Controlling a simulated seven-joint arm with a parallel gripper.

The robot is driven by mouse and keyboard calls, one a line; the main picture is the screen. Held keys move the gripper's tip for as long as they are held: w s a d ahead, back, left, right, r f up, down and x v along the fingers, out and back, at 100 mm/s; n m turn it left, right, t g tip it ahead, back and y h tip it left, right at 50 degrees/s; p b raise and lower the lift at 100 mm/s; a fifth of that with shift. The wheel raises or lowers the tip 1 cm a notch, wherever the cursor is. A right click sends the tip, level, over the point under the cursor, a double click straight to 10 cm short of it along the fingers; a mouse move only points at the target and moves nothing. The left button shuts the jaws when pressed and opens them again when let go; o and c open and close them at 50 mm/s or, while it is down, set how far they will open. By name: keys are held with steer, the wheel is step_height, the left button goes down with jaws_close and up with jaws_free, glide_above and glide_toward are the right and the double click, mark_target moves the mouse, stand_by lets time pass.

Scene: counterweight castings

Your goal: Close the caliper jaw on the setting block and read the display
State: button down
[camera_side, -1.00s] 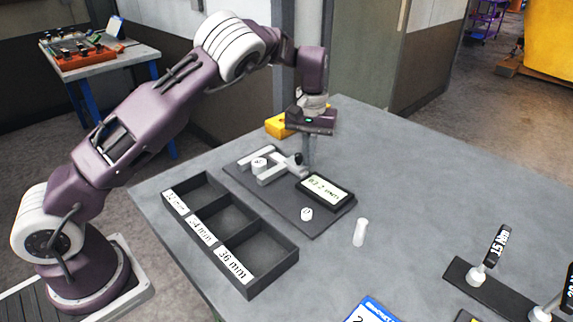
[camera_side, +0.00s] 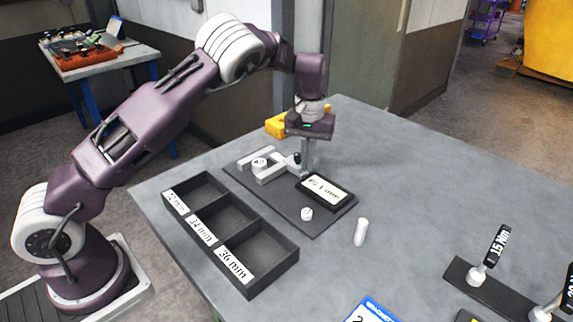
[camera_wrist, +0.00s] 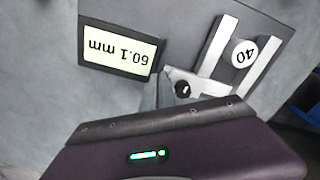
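The grey caliper (camera_side: 285,172) lies on a dark base plate on the table; its jaw piece carries a black knob (camera_wrist: 182,89). The setting block, a white round piece marked 40 (camera_wrist: 244,53), sits between two pale caliper bars; it also shows in the side view (camera_side: 259,164). The display (camera_wrist: 119,50) appears upside down in the wrist view and reads 60.1 mm. My gripper (camera_side: 307,168) points down beside the knob at the caliper's right end. Its fingers are mostly hidden, and their opening is unclear.
A dark three-compartment tray (camera_side: 270,270) with millimetre labels stands in front-left. A white round button (camera_side: 306,214) is on the base plate. A small white cylinder (camera_side: 361,232) lies to its right. A dark rack (camera_side: 505,292) stands at front right. The table's back right is clear.

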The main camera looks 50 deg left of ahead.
steer(key=shift+s+a+f, duration=0.1)
steer(key=shift+a+f, duration=0.05)
steer(key=shift+a, duration=0.35)
steer(key=shift+s+a+f, duration=0.1)
steer(key=shift+a, duration=0.6)
stand_by(0.3)
steer(key=shift+w, duration=0.1)
steer(key=shift+w+d+r, duration=0.1)
steer(key=shift+d+r, duration=0.05)
steer(key=shift+r, duration=3.5)
steer(key=s+d+r+m+t+h, duration=0.2)
steer(key=s+d+r+t, duration=0.15)
steer(key=s+r, duration=1.35)
steer(key=s+d+f+m+t+y, duration=0.1)
steer(key=s+f+m, duration=0.1)
steer(key=s, duration=0.7)
steer(key=s+d+f+m+t+y, duration=0.1)
steer(key=s+f+m, duration=0.1)
steer(key=s, duration=0.8)
steer(key=shift+s+d+f, duration=0.25)
steer(key=shift+d+f, duration=0.15)
steer(key=shift+f, duration=0.1)
